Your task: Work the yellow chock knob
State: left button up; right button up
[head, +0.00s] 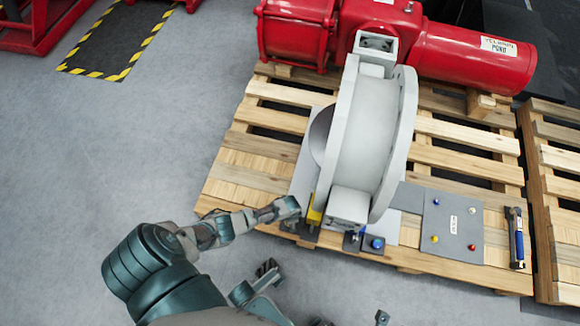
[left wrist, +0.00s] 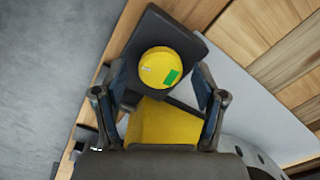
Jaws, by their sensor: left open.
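The yellow chock (head: 315,214) stands at the near left foot of the grey valve wheel (head: 372,130). In the left wrist view, the round yellow knob (left wrist: 160,67), with a green mark on top, sits on a dark plate. A yellow block (left wrist: 164,122) lies just below it. My left gripper (head: 292,207) is beside the chock; in the left wrist view, its fingers (left wrist: 163,92) are spread on both sides of the knob's lower edge and the block. I cannot see contact. Parts of my body show at the bottom of the head view; I cannot make out the right gripper's state.
A wooden pallet (head: 465,158) bears the valve and a red actuator (head: 460,55). Blue knobs (head: 377,243) sit right of the chock. A grey panel (head: 453,226) and a blue-handled tool (head: 517,238) lie further right.

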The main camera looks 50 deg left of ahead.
pick_arm(q)
notch_tip(320, 180, up, 12)
jog(key=shift+f, duration=0.15)
dwell(0.3)
dwell(0.4)
